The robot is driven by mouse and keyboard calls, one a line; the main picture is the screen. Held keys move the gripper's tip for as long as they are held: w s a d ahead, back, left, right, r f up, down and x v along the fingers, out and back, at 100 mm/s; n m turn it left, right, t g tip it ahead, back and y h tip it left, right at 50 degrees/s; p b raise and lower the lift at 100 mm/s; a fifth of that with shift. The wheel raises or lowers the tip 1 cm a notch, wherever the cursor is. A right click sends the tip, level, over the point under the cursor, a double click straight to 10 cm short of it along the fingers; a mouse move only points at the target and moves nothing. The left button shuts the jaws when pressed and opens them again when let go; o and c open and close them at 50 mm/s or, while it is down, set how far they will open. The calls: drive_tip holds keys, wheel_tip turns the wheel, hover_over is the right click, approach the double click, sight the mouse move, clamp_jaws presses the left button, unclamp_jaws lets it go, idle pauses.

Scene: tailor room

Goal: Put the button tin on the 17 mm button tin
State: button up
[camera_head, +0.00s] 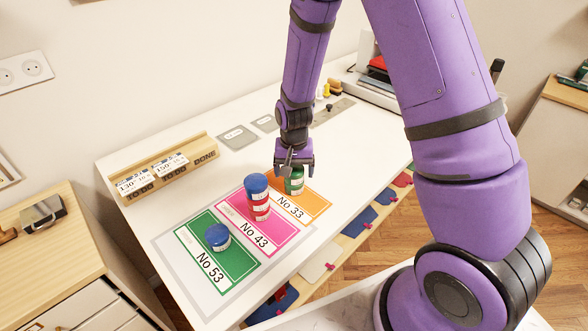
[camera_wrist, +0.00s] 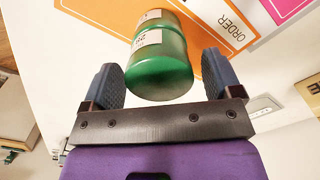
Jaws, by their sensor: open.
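A green tin (camera_head: 294,181) with white labels stands on the orange No 33 card (camera_head: 312,205). My gripper (camera_head: 293,163) is directly over it, open, pointing down. In the wrist view the green tin (camera_wrist: 160,62) shows between the two spread fingers (camera_wrist: 157,82), with a gap on each side. A stack with a blue tin (camera_head: 257,183) on top of red tins (camera_head: 259,208) stands on the pink No 43 card (camera_head: 269,243). A single blue tin (camera_head: 217,236) sits on the green No 53 card (camera_head: 238,263). I cannot read the sizes on the tin labels.
A wooden rack (camera_head: 170,168) with TO DO and DONE slots stands at the back left of the white table (camera_head: 150,210). Grey plates (camera_head: 237,137) lie behind the cards. My arm crosses the right side of the view. The table left of the cards is clear.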

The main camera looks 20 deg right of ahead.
sight(294, 167)
wheel_tip(294, 167, up, 12)
drive_tip(key=s+d+r+n+t, duration=0.1)
drive_tip(key=s+d+r, duration=0.1)
drive_tip(key=s+r, duration=0.45)
drive_tip(key=s+d+r+n+t, duration=0.1)
drive_tip(key=s+d+r+t, duration=0.15)
drive_tip(key=r, duration=0.75)
drive_tip(key=s+d+r+n+t, duration=0.1)
drive_tip(key=s+r, duration=0.2)
drive_tip(key=s, duration=0.5)
drive_tip(key=s+d+r+n, duration=0.1)
drive_tip(key=s+r, duration=0.3)
drive_tip(key=s, duration=0.4)
drive_tip(key=shift+s+r+n+t, duration=0.15)
drive_tip(key=shift+s+n+t, duration=0.1)
drive_tip(key=shift+n+t, duration=0.1)
